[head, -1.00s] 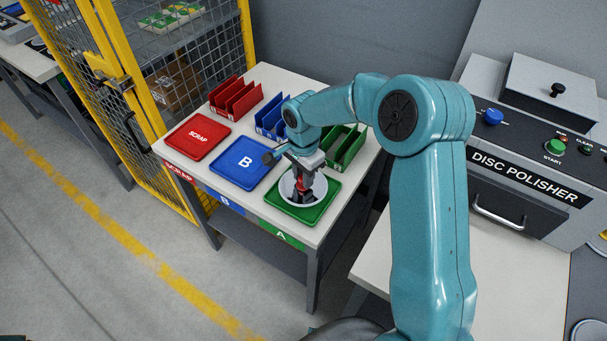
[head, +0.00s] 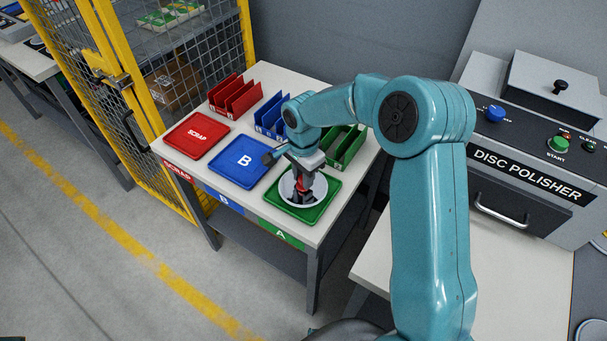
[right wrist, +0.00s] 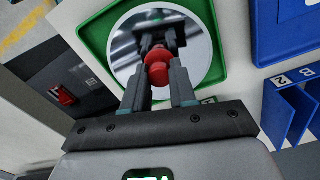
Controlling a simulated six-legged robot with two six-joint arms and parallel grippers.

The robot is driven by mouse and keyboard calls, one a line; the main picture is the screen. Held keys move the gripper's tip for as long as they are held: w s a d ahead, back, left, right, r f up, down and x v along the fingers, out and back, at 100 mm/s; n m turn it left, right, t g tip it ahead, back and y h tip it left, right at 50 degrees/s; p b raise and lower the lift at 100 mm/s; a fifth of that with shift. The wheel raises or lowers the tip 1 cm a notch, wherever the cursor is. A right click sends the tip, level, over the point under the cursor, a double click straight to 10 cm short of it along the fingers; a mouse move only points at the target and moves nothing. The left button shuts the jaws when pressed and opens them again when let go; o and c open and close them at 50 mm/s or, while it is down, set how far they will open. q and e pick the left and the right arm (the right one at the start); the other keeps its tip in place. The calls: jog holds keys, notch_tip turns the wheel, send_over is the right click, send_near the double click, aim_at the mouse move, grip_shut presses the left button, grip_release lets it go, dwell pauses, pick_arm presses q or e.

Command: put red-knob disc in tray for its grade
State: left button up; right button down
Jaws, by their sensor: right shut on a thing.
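The disc (head: 289,191) is round and mirror-bright with a red knob, and sits over the green A tray (head: 316,215). In the right wrist view the disc (right wrist: 203,60) lies inside the rim of the green tray (right wrist: 91,42). My right gripper (head: 303,194) is shut on the red knob (right wrist: 158,72) from above. I cannot tell whether the disc rests fully on the tray floor. The blue B tray (head: 240,162) and the red SCRAP tray (head: 197,136) are flat and empty to its left. My left gripper is not in view.
Red (head: 236,97), blue (head: 268,122) and green (head: 348,146) bins stand behind the trays. A disc polisher (head: 530,170) with a drawer handle is on the right. A yellow-framed mesh cage (head: 107,80) stands on the left. Floor in front of the table is clear.

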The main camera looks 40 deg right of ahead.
jog(key=shift+f+b, duration=0.6)
jog(key=shift+f, duration=0.3)
jog(key=shift+c, duration=2.2)
grip_release()
jog(key=shift+r, duration=0.1)
jog(key=shift+r+p, duration=2.5)
jog(key=shift+r, duration=1.5)
